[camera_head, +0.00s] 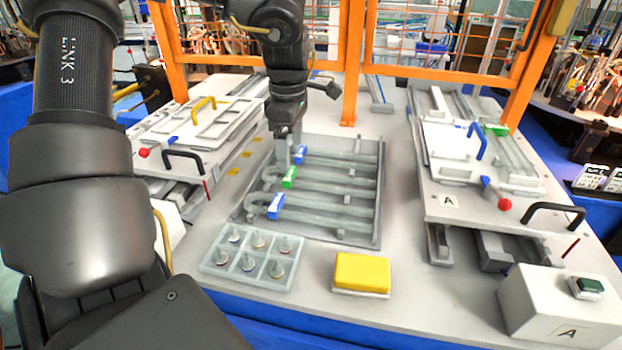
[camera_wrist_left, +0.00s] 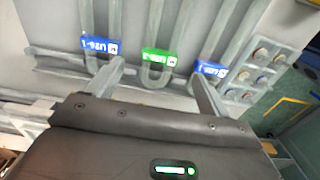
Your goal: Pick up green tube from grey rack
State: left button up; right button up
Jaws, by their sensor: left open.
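The green tube (camera_head: 289,177) is the middle of three tubes lying in the grey rack (camera_head: 377,225); a green label marks its near end. In the left wrist view the green label (camera_wrist_left: 160,57) shows between and beyond my two fingertips. My left gripper (camera_head: 287,157) is open, its fingers pointing down over the left end of the rack. The far side of the gripper is partly hidden in the head view. My right gripper is not in view.
Blue-labelled tubes lie on either side of the green one: one farther (camera_head: 300,155), one nearer (camera_head: 276,206). A tray of small cone-shaped parts (camera_head: 212,268) and a yellow block (camera_head: 362,272) stand in front. Fixtures with handles flank the rack. A button box (camera_head: 540,310) stands front right.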

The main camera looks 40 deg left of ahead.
aim_at(293, 174)
pick_arm(q)
jog(key=shift+f, duration=0.7)
jog(key=shift+d+f, duration=0.1)
jog(key=shift+f, duration=0.05)
notch_tip(293, 174, down, 5)
jog(key=shift+r+p, duration=0.1)
jog(key=shift+p, duration=0.4)
jog(key=c, duration=1.1)
